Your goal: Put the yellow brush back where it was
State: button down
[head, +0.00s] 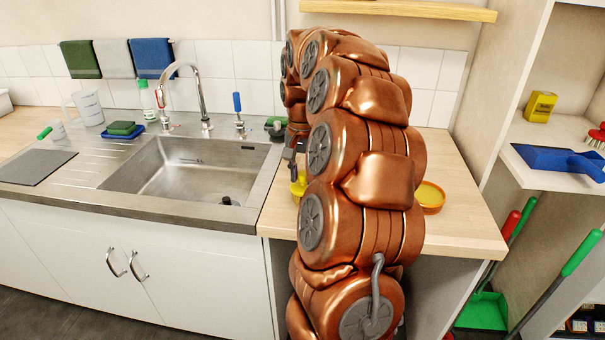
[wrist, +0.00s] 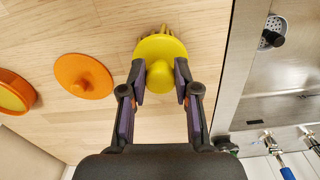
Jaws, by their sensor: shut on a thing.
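The yellow brush (wrist: 160,48) has a round disc-like body with a knob, and some bristles show past its far edge in the wrist view. My gripper (wrist: 160,78) is shut on its knob, one finger on each side. In the head view the brush (head: 298,187) is a small yellow patch at the left edge of my copper arm, over the wooden counter beside the sink. My arm hides most of my gripper there. I cannot tell whether the bristles touch the counter.
An orange lid with a knob (wrist: 84,76) lies on the wooden counter (wrist: 110,30), left of the brush in the wrist view. An orange bowl with a yellow inside (head: 431,197) stands right of my arm. The steel sink (head: 190,168) is to the left, its tap (head: 200,95) behind.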

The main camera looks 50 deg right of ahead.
aim_at(302, 175)
jog(key=shift+f, duration=0.4)
jog(key=c, duration=0.8)
grip_release()
jog(key=shift+c, duration=0.2)
jog(key=shift+r, duration=0.1)
notch_tip(302, 175, up, 12)
jog(key=b, duration=0.1)
jog(key=shift+a, duration=0.1)
